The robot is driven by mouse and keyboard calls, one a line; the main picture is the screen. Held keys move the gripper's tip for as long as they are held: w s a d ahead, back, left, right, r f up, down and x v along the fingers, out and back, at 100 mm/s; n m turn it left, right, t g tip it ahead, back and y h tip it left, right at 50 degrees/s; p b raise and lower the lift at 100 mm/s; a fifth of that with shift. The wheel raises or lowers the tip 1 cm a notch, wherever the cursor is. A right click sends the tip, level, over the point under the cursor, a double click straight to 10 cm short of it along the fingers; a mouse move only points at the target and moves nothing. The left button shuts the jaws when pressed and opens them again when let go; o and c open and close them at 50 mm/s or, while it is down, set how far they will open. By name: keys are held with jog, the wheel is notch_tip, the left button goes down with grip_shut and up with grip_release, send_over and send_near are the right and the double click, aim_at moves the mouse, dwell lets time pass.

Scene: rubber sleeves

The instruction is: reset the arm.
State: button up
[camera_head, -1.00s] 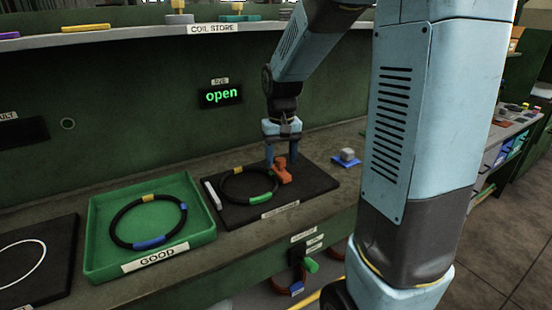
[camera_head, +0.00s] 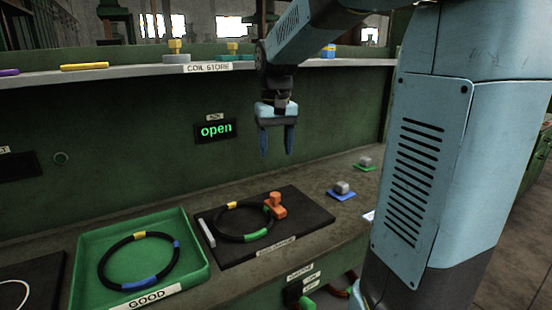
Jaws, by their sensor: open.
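My gripper (camera_head: 277,150) hangs open and empty, fingers pointing down, in front of the green back wall. It is above the black mat and clear of everything on it. My blue arm comes in from the upper right and hides part of the bench on the right.
Below, a black mat (camera_head: 308,229) bears a black ring (camera_head: 229,233) with coloured sleeves, an orange block (camera_head: 276,204) and a white bar (camera_head: 207,233). Left is a green GOOD tray (camera_head: 84,272) holding another ring (camera_head: 103,262). A shelf (camera_head: 130,72) runs above.

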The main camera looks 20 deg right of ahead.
jog(key=shift+s+r, duration=0.1)
jog(key=shift+r, duration=0.1)
dwell(0.4)
jog(key=s+f+t, duration=0.1)
jog(key=s+t, duration=0.4)
jog(key=s, duration=1.4)
jog(key=shift+s+f+n+t, duration=0.2)
jog(key=shift+n+t, duration=0.1)
jog(key=shift+n, duration=0.1)
jog(key=shift+w+a, duration=0.1)
